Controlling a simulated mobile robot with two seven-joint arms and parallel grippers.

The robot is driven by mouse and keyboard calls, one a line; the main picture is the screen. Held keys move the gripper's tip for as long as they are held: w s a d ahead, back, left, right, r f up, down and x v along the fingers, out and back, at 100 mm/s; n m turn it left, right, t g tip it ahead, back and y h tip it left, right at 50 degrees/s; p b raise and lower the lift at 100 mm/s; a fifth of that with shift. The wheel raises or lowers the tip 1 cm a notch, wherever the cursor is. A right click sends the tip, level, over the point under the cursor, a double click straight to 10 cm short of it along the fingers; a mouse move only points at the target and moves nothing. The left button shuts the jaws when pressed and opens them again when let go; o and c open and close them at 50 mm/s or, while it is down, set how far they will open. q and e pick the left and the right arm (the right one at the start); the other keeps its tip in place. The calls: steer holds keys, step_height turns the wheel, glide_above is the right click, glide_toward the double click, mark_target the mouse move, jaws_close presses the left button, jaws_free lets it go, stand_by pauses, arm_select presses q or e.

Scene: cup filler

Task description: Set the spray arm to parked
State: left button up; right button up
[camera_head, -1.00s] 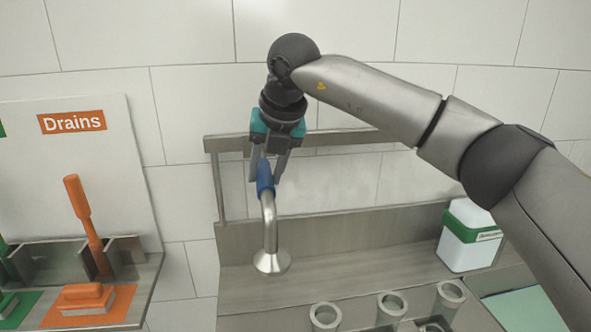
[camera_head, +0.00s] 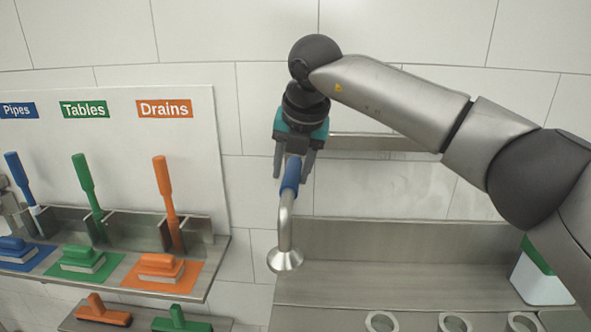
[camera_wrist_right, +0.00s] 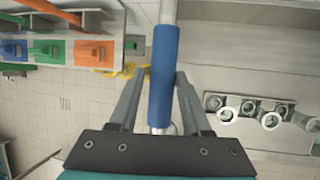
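The spray arm is a steel tube (camera_head: 285,228) with a blue sleeve (camera_head: 292,175) and a flared round head (camera_head: 284,260) hanging down. It stands out near the left end of the steel counter. My right gripper (camera_head: 294,164) reaches it from above and behind, with its fingers on either side of the blue sleeve. In the right wrist view, the fingers close in on both sides of the sleeve (camera_wrist_right: 163,70) and appear to grip it. The spray arm's mount is hidden behind the gripper. My left gripper is not in view.
A tool board with a Drains sign (camera_head: 165,109) and a steel shelf (camera_head: 215,262) holding coloured brushes stands at left. Steel cup holders (camera_head: 455,322) line the counter's front. A white container with a green lid (camera_head: 538,280) stands at right, partly behind my arm.

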steer(key=o, duration=0.3)
steer(key=shift+a, duration=0.2)
steer(key=shift+o, duration=0.2)
steer(key=shift+d, duration=0.1)
steer(key=shift+r, duration=0.1)
steer(key=shift+s+r, duration=0.15)
steer(key=shift+r, duration=0.15)
steer(key=b+v, duration=0.1)
steer(key=v, duration=1.3)
steer(key=shift+r+b, duration=0.2)
steer(key=shift+b, duration=0.1)
steer(key=shift+s+d, duration=0.1)
steer(key=shift+s, duration=0.05)
